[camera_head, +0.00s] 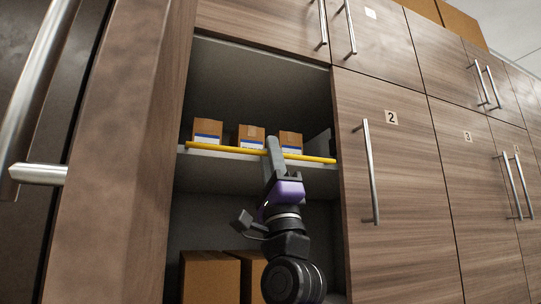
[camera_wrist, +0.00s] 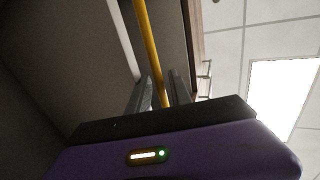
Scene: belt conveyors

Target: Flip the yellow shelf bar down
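The yellow shelf bar (camera_head: 310,158) runs across the front edge of a shelf in the open cabinet, with small boxes behind it. My gripper (camera_head: 272,142) reaches up from below to the bar, a little right of its middle. In the wrist view, the yellow bar (camera_wrist: 150,45) passes between the two grey fingers of my gripper (camera_wrist: 161,78). The fingers stand apart on either side of the bar, with a narrow gap visible on the right. Contact on the left side is hard to judge.
Several small brown boxes (camera_head: 250,136) stand on the shelf (camera_head: 225,153). Larger boxes (camera_head: 210,278) sit in the lower compartment. An opened wooden door (camera_head: 125,150) is at the left. The closed door marked 2 (camera_head: 395,200), with a long handle (camera_head: 370,175), is at the right.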

